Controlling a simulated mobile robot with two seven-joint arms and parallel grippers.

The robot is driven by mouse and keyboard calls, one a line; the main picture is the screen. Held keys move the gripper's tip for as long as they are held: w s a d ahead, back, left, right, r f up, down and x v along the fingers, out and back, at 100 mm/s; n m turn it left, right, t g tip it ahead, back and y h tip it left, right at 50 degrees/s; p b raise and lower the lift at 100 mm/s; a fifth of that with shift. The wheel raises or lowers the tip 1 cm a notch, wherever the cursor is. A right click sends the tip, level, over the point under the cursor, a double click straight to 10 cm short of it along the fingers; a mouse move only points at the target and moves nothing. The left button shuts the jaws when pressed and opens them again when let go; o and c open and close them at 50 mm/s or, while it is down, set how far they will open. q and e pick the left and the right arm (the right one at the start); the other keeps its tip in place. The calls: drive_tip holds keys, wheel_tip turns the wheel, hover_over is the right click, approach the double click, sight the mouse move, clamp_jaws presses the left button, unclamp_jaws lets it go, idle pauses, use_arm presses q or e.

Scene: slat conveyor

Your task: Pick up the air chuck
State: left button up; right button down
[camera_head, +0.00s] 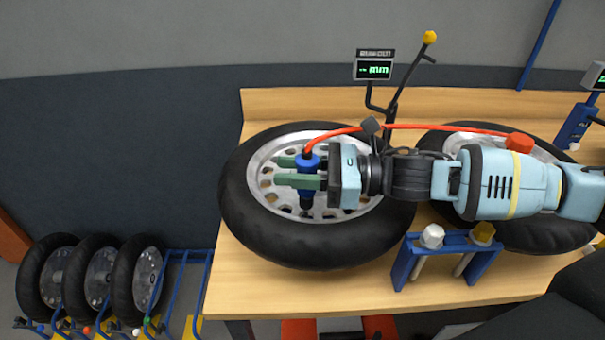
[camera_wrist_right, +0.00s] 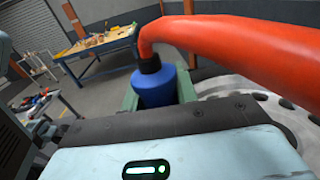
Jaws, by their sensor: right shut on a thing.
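The air chuck (camera_head: 306,162) is a blue cylinder with a dark lower tip and a red hose (camera_head: 415,127) at its top. My right gripper (camera_head: 298,182) has its green fingers shut around the chuck's blue body, over the left wheel (camera_head: 258,226). The chuck is upright in the head view. I cannot tell whether its tip touches the wheel. In the right wrist view the chuck's blue body (camera_wrist_right: 155,88) sits between the fingers, and the hose (camera_wrist_right: 230,45) arcs close across the picture. My left gripper is not in view.
The wooden bench (camera_head: 245,290) carries a second wheel (camera_head: 545,235) under my right arm. A gauge post with a display (camera_head: 374,69) stands behind. A blue stand (camera_head: 445,245) with white and yellow knobs is at the front. Several wheels (camera_head: 100,275) stand in a floor rack at lower left.

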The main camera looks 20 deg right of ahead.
drive_tip(key=shift+r, duration=0.1)
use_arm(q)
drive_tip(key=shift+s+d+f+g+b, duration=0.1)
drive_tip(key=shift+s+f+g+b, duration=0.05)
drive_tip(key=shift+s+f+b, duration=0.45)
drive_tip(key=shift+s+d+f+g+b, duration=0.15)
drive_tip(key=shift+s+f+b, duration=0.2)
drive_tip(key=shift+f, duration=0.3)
use_arm(e)
drive_tip(key=s+d+r, duration=0.2)
drive_tip(key=s+d, duration=0.2)
drive_tip(key=s, duration=0.3)
drive_tip(key=s+d+r, duration=0.3)
drive_tip(key=s+d, duration=0.1)
drive_tip(key=s, duration=0.3)
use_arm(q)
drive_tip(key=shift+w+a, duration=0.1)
use_arm(e)
drive_tip(key=shift+f, duration=0.1)
